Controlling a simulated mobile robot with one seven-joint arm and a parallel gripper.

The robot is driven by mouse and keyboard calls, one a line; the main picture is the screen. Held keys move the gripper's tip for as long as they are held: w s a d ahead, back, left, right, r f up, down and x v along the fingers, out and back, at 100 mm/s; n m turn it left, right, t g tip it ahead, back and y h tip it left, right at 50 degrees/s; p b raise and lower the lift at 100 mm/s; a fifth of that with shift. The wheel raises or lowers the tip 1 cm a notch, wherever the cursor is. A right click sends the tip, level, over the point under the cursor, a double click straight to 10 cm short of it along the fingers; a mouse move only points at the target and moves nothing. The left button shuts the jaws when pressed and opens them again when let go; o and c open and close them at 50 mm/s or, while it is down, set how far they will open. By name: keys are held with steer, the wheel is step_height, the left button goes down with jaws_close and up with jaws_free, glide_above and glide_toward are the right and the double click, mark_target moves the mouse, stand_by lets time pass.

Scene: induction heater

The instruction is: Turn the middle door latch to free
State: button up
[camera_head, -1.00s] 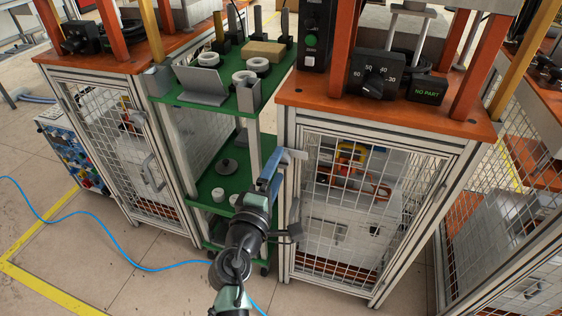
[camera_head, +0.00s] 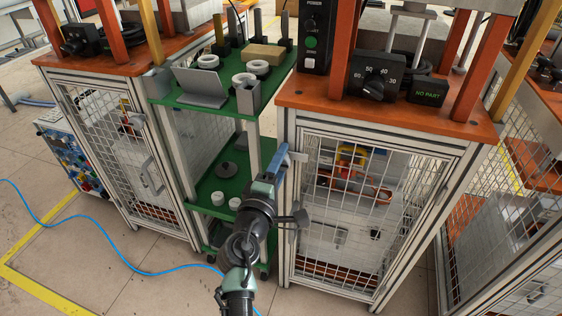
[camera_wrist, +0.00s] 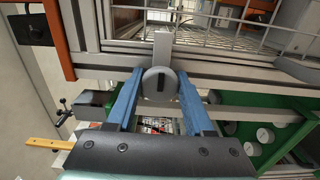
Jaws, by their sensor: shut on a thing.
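The middle door latch (camera_wrist: 160,82) is a light grey round knob with a dark slot and a flat tab, on the aluminium frame post. In the wrist view its tab points up, across the frame toward the mesh door. It also shows in the head view as a small pale piece (camera_head: 298,156) at the upper left of the middle cabinet's door (camera_head: 370,215). My gripper (camera_wrist: 157,92) has its two blue fingers on either side of the knob and is shut on it. In the head view my gripper (camera_head: 279,160) reaches the post from the left, and its fingers partly cover the latch.
A green shelf cart (camera_head: 212,182) with small parts stands close to the left of my arm. The left cabinet (camera_head: 125,150) is beyond it. An orange tabletop (camera_head: 390,116) with a dial box overhangs the door. A blue hose (camera_head: 120,262) lies on the floor.

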jaws_close()
steer(key=shift+f+b, duration=0.1)
steer(key=shift+b, duration=0.2)
steer(key=m+b, duration=0.3)
steer(key=m, duration=0.1)
steer(key=shift+f, duration=0.15)
steer(key=m+b, duration=0.4)
steer(key=shift+m, duration=0.3)
steer(key=m+b, duration=0.5)
steer(key=shift+a, duration=0.1)
steer(key=shift+r+m+b, duration=0.2)
steer(key=shift+m+b, duration=1.05)
steer(key=shift+m, duration=0.95)
